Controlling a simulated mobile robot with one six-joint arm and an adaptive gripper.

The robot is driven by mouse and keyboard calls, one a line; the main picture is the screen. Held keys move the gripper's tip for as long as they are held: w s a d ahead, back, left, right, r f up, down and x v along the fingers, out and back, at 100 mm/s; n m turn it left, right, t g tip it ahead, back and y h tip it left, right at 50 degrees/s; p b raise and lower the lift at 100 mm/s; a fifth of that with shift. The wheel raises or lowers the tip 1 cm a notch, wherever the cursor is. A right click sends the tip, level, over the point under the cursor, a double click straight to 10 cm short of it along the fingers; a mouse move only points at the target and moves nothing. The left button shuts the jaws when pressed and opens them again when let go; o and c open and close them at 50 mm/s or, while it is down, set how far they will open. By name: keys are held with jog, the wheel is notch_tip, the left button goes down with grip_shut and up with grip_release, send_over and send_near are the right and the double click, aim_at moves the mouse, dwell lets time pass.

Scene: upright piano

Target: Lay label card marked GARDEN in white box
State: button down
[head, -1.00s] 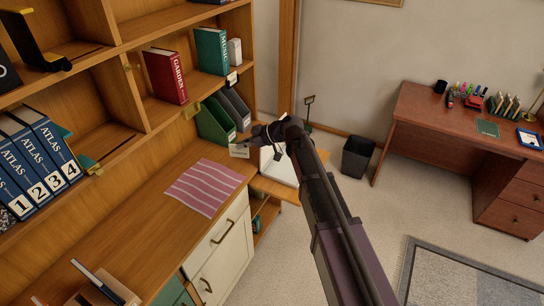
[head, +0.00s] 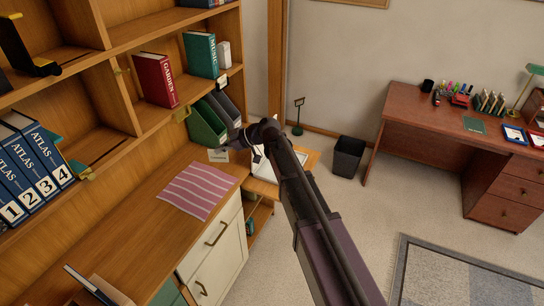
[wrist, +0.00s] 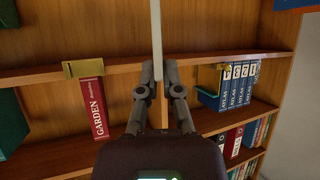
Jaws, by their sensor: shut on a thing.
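My gripper (wrist: 159,80) is shut on a thin pale card (wrist: 157,40), seen edge-on in the wrist view. In the head view a small pale card (head: 218,155) shows over the desk, beyond the striped mat, near the gripper end of my arm; its lettering is too small to read. A white box or tray (head: 262,170) stands on a low wooden surface right of the desk. My arm covers much of it, so its inside is mostly hidden. The gripper's fingers are hard to make out in the head view.
Green and grey file holders (head: 207,125) stand on the desk close to the gripper. A red GARDEN book (head: 156,80) and a green MUSIC book (head: 201,55) stand on the shelf above. A striped mat (head: 198,190) lies on the desk. A dark bin (head: 348,157) stands on the floor.

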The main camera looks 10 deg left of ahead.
jog(key=w+d+f+n+t+b, duration=0.1)
jog(key=w+d+f+t+b, duration=0.4)
jog(key=w+d+f+b, duration=0.2)
jog(key=w+d+f+n+t+h+b, duration=0.1)
jog(key=w+d+f+t+b, duration=0.4)
jog(key=w+d+f+b, duration=0.3)
jog(key=shift+w+d+f+t+h+b, duration=0.3)
jog(key=shift+w+f+b, duration=2.15)
jog(key=shift+b, duration=1.45)
jog(key=shift+w+r, duration=0.25)
jog(key=shift+r, duration=0.05)
jog(key=shift+f, duration=0.15)
jog(key=w+f+b, duration=0.1)
jog(key=f+b, duration=0.1)
jog(key=w+f+b, duration=0.1)
jog(key=f+b, duration=0.2)
jog(key=w+d+f+b, duration=0.1)
jog(key=f+b, duration=0.2)
jog(key=shift+w+d, duration=0.1)
jog(key=shift+w, duration=0.1)
jog(key=shift+w+d+f+b, duration=0.1)
jog(key=shift+w+f+b, duration=0.1)
jog(key=shift+f+b, duration=0.9)
jog(key=shift+w+f+b, duration=0.2)
jog(key=shift+f+b, duration=0.75)
jog(key=shift+b, duration=0.15)
